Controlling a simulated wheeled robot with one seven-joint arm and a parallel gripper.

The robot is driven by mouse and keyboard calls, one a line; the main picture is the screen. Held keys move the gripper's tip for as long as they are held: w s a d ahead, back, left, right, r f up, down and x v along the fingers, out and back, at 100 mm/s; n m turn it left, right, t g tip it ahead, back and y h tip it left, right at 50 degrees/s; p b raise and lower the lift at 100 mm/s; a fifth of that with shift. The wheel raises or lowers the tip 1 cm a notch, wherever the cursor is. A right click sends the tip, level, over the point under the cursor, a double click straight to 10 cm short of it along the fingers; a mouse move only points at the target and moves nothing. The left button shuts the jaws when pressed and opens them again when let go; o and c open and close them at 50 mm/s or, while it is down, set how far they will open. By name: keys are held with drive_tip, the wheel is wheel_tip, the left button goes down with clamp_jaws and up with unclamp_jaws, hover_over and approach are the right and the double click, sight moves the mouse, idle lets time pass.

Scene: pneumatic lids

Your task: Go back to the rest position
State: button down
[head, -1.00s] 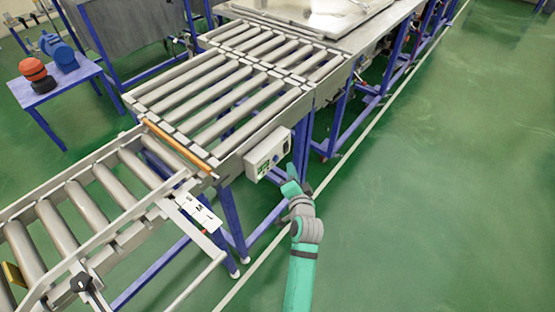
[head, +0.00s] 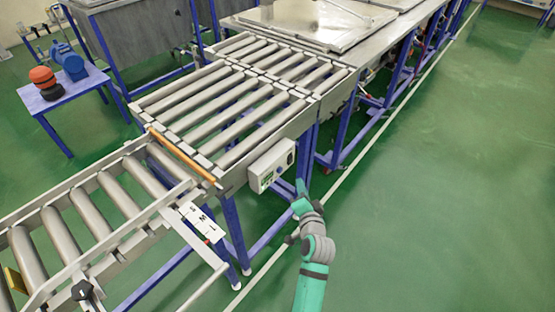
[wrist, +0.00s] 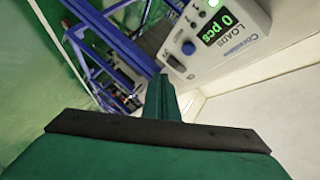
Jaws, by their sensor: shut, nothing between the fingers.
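My gripper (head: 300,187) is at the end of my green and grey arm, just below and right of a white control box (head: 271,166) on the conveyor's side. A small gap seems to lie between them; contact cannot be judged for certain. In the wrist view my gripper (wrist: 162,98) shows as narrow green fingers held together, with nothing between them. The same control box (wrist: 215,38) fills the upper right there, with a blue knob, a lit green button and a display reading "0 pcs".
The roller conveyor (head: 215,160) on blue legs runs beside my arm. A metal lid (head: 315,25) lies on the line at the back. A blue side table (head: 48,100) stands at left. The green floor (head: 450,190) at right is clear.

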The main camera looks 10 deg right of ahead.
drive_tip(key=s+a+f+n, duration=0.2)
drive_tip(key=s+a+f, duration=0.3)
drive_tip(key=s, duration=0.5)
drive_tip(key=s+a+f+n, duration=0.2)
drive_tip(key=s+a+f, duration=0.1)
drive_tip(key=s+a, duration=0.5)
drive_tip(key=s+a+r+n, duration=0.2)
drive_tip(key=s+r+n, duration=0.1)
drive_tip(key=s, duration=0.5)
drive_tip(key=s+a+r+n+y, duration=0.1)
drive_tip(key=s+a+r+n, duration=0.1)
drive_tip(key=s, duration=0.6)
drive_tip(key=s+a+r+n, duration=0.3)
drive_tip(key=s+r+n, duration=0.1)
drive_tip(key=s, duration=0.4)
drive_tip(key=shift+s+r+y, duration=0.15)
drive_tip(key=shift+s+y, duration=0.15)
drive_tip(key=shift+s, duration=0.1)
